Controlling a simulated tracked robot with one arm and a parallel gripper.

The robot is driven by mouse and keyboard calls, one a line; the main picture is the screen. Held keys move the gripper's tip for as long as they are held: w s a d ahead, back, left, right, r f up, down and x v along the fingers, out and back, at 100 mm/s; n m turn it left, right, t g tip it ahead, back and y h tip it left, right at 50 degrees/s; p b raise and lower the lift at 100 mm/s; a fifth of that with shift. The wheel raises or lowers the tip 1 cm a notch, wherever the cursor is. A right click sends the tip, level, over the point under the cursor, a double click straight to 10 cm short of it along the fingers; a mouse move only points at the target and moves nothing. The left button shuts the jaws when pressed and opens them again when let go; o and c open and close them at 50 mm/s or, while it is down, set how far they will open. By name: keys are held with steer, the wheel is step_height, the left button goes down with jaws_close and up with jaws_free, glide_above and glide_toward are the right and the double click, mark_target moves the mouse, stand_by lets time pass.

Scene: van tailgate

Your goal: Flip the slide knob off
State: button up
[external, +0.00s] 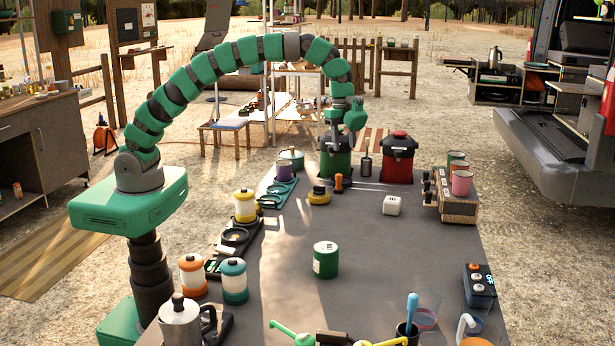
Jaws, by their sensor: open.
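My gripper (346,124) is at the end of my green arm, over the dark green canister (336,160) at the back of the table. Its jaws are open, but the fingers are small and partly hidden, and I cannot tell whether they touch the canister. I cannot make out for sure which part is the slide knob. A wooden box (460,208) at the right edge has several dark knobs (428,187) on its left side. My gripper is apart from both boxes.
A red canister (398,160) stands right of the green one. A white cube (391,205) and a green tin (325,260) stand on the grey table (400,270). Jars line the left side; cups (461,183) stand on the wooden box. The table's middle right is clear.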

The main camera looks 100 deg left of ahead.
steer(key=m+g+p, duration=0.1)
steer(key=m, duration=0.1)
glide_toward(339, 189)
steer(key=shift+m+g+y, duration=0.3)
steer(key=f, duration=0.7)
steer(key=shift+a, duration=0.2)
steer(key=shift+s, duration=0.1)
jaws_close()
